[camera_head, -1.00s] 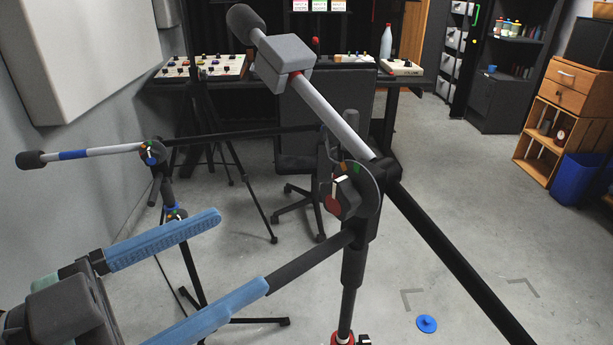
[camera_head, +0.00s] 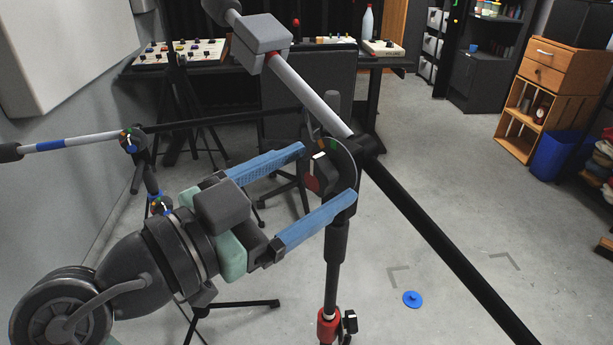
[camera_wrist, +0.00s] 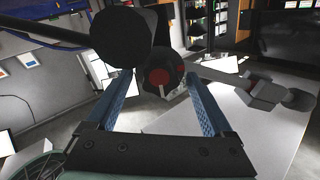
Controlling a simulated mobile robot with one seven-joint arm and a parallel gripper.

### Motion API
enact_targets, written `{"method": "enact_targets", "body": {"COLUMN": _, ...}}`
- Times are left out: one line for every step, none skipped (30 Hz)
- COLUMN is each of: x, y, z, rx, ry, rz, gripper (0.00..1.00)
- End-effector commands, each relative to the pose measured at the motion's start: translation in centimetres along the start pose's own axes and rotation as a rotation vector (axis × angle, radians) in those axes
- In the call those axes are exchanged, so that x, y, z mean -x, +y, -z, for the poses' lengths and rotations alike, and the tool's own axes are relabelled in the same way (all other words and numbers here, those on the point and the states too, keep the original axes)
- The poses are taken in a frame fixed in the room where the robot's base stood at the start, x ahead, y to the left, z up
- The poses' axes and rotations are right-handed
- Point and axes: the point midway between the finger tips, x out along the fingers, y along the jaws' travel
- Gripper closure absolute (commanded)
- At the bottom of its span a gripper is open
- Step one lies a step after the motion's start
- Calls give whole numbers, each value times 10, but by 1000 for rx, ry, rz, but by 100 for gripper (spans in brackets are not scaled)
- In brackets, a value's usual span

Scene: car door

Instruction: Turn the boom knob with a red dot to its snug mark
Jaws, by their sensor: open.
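The boom knob with a red dot (camera_head: 312,182) is dark, with a white pointer line pointing upward. It sits before a round dark plate (camera_head: 343,160) with orange and green marks near its top edge; I cannot tell which is the snug mark. My gripper (camera_head: 327,173) is open, its two blue fingers on either side of the knob. I see no clear contact. In the wrist view the red-dotted knob (camera_wrist: 158,77) shows between the fingertips, and a large black round part (camera_wrist: 122,38) stands in front of the upper left.
The boom (camera_head: 430,225) runs diagonally past the knob, with a grey block (camera_head: 262,42) near its upper end. A second stand's knob (camera_head: 131,141) is at left. A red collar (camera_head: 328,325) is on the post below. A blue disc (camera_head: 412,299) lies on open floor.

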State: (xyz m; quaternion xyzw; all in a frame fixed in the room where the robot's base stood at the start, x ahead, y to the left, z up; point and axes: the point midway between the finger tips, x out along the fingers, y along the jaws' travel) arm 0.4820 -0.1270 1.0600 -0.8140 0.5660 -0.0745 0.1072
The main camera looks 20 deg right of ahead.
Motion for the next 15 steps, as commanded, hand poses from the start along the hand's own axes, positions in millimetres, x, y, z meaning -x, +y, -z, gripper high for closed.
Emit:
{"method": "enact_targets", "body": {"x": 0, "y": 0, "z": 0, "rx": 0, "ry": 0, "rz": 0, "gripper": 14}}
{"method": "enact_targets", "body": {"x": 0, "y": 0, "z": 0, "rx": 0, "ry": 0, "rz": 0, "gripper": 14}}
{"method": "enact_targets", "body": {"x": 0, "y": 0, "z": 0, "rx": 0, "ry": 0, "rz": 0, "gripper": 14}}
{"method": "enact_targets", "body": {"x": 0, "y": 0, "z": 0, "rx": 0, "ry": 0, "rz": 0, "gripper": 14}}
{"method": "enact_targets", "body": {"x": 0, "y": 0, "z": 0, "rx": 0, "ry": 0, "rz": 0, "gripper": 18}}
{"method": "enact_targets", "body": {"x": 0, "y": 0, "z": 0, "rx": 0, "ry": 0, "rz": 0, "gripper": 25}}
{"method": "enact_targets", "body": {"x": 0, "y": 0, "z": 0, "rx": 0, "ry": 0, "rz": 0, "gripper": 30}}
{"method": "enact_targets", "body": {"x": 0, "y": 0, "z": 0, "rx": 0, "ry": 0, "rz": 0, "gripper": 36}}
{"method": "enact_targets", "body": {"x": 0, "y": 0, "z": 0, "rx": 0, "ry": 0, "rz": 0, "gripper": 43}}
{"method": "enact_targets", "body": {"x": 0, "y": 0, "z": 0, "rx": 0, "ry": 0, "rz": 0, "gripper": 48}}
{"method": "enact_targets", "body": {"x": 0, "y": 0, "z": 0, "rx": 0, "ry": 0, "rz": 0, "gripper": 54}}
{"method": "enact_targets", "body": {"x": 0, "y": 0, "z": 0, "rx": 0, "ry": 0, "rz": 0, "gripper": 61}}
{"method": "enact_targets", "body": {"x": 0, "y": 0, "z": 0, "rx": 0, "ry": 0, "rz": 0, "gripper": 66}}
{"method": "enact_targets", "body": {"x": 0, "y": 0, "z": 0, "rx": 0, "ry": 0, "rz": 0, "gripper": 72}}
{"method": "enact_targets", "body": {"x": 0, "y": 0, "z": 0, "rx": 0, "ry": 0, "rz": 0, "gripper": 79}}
